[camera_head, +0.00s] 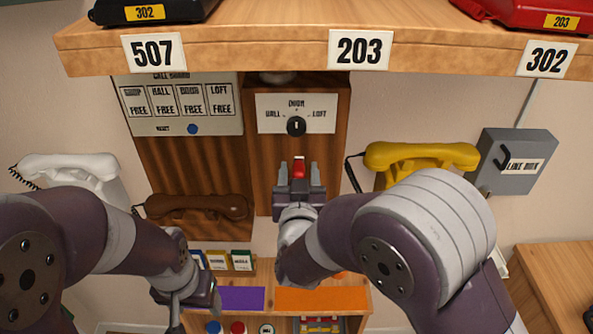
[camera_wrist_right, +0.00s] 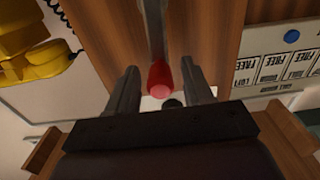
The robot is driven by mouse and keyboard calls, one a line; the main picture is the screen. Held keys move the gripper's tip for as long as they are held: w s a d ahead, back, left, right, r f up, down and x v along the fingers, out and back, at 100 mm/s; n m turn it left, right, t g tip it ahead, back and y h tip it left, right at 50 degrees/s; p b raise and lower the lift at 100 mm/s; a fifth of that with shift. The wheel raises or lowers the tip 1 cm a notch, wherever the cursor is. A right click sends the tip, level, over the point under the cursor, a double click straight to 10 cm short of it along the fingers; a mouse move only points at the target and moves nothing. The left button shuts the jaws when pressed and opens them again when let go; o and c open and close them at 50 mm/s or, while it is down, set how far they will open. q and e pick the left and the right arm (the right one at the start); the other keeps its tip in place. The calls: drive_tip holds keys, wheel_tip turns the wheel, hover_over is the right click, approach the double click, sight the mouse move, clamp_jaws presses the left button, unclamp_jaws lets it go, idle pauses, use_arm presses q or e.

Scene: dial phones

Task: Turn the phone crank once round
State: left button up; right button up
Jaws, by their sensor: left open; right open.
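The phone crank has a red knob (camera_head: 299,168) on the front of a brown wooden box (camera_head: 262,170). In the right wrist view the red knob (camera_wrist_right: 160,78) sits between my right gripper's fingers, with the crank's metal arm (camera_wrist_right: 154,28) running from it toward the picture's top. My right gripper (camera_head: 300,176) is open around the knob; I cannot tell whether either finger touches it. In the head view the gripper hides the crank arm. My left gripper (camera_head: 192,300) is low on the left, open and away from the crank.
Above the crank are a black selector (camera_head: 296,126) and a shelf edge (camera_head: 250,46). A yellow phone (camera_head: 420,157) hangs to the right, with a grey box (camera_head: 520,158) beyond. A brown handset (camera_head: 198,207) and a white phone (camera_head: 72,167) are left. A small desk (camera_head: 250,279) stands below.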

drive_tip(key=s, duration=0.7)
idle(0.5)
drive_tip(key=s+a+f+n+g+y, duration=0.1)
drive_tip(key=s+f+n+g+y, duration=0.1)
drive_tip(key=s+f+g, duration=0.4)
drive_tip(key=s+a+f+n+g+y, duration=0.1)
drive_tip(key=a+f+n+g+y, duration=0.1)
drive_tip(key=f+g, duration=0.4)
drive_tip(key=s+d+m+g+h, duration=0.2)
drive_tip(key=s+d, duration=0.1)
drive_tip(key=d, duration=0.7)
drive_tip(key=s+d+f+m+g+h, duration=0.1)
drive_tip(key=s+d+g+h, duration=0.1)
drive_tip(key=d, duration=0.8)
drive_tip(key=shift+s+d+f+m+g, duration=0.15)
drive_tip(key=shift+s+d+m+g, duration=0.2)
drive_tip(key=shift+s, duration=0.45)
